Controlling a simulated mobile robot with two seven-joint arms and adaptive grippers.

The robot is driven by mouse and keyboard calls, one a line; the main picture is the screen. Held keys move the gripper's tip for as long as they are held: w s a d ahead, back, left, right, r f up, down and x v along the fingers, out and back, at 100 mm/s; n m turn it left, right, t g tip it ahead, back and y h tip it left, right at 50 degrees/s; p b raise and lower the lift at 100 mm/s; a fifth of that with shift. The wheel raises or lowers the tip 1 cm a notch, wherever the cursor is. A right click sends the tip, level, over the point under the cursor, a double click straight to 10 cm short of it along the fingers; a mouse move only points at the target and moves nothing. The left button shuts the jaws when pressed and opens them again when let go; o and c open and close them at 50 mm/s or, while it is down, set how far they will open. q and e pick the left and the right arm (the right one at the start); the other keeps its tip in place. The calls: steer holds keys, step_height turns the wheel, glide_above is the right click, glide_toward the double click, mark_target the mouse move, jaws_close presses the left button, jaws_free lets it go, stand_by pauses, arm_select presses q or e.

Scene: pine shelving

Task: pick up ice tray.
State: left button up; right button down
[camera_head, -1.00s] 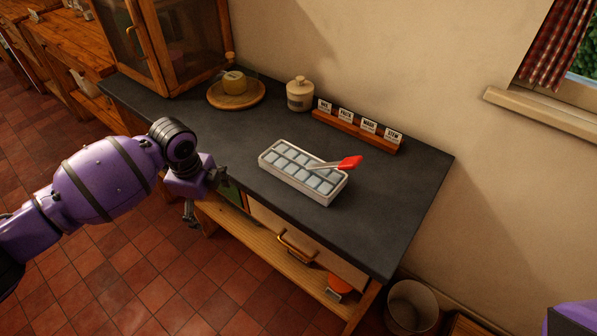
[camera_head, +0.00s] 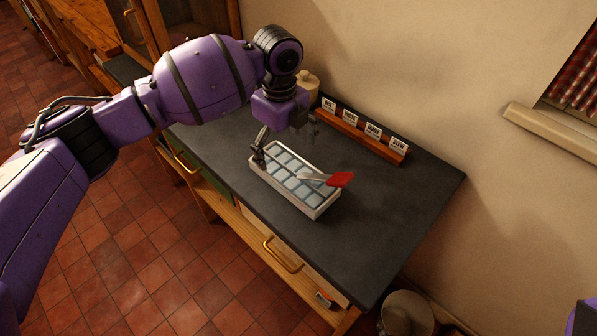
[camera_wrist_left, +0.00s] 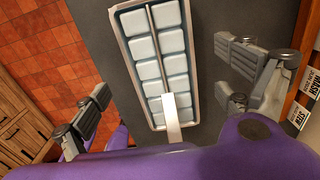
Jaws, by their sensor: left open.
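The white ice tray (camera_head: 281,194) with pale blue cubes in its compartments lies on the dark worktop. My left gripper (camera_head: 286,146) is open above the tray's far left end, fingers pointing down, with nothing held. In the left wrist view the tray (camera_wrist_left: 121,38) lies between the two spread fingers of the left gripper (camera_wrist_left: 163,80), with a gap on each side. A pale strip (camera_wrist_left: 172,118), perhaps the spatula's handle, lies over it. My right gripper is out of view.
A wooden rack with labelled cards (camera_head: 362,139) stands along the wall behind the tray. The worktop (camera_head: 375,225) is clear to the tray's right. A bin (camera_head: 407,312) stands on the floor.

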mark_target(282, 164)
arm_select(q)
steer(key=f, duration=0.5)
steer(key=shift+w+a+f, duration=0.3)
steer(key=shift+w+f, duration=0.05)
steer(key=shift+f, duration=0.5)
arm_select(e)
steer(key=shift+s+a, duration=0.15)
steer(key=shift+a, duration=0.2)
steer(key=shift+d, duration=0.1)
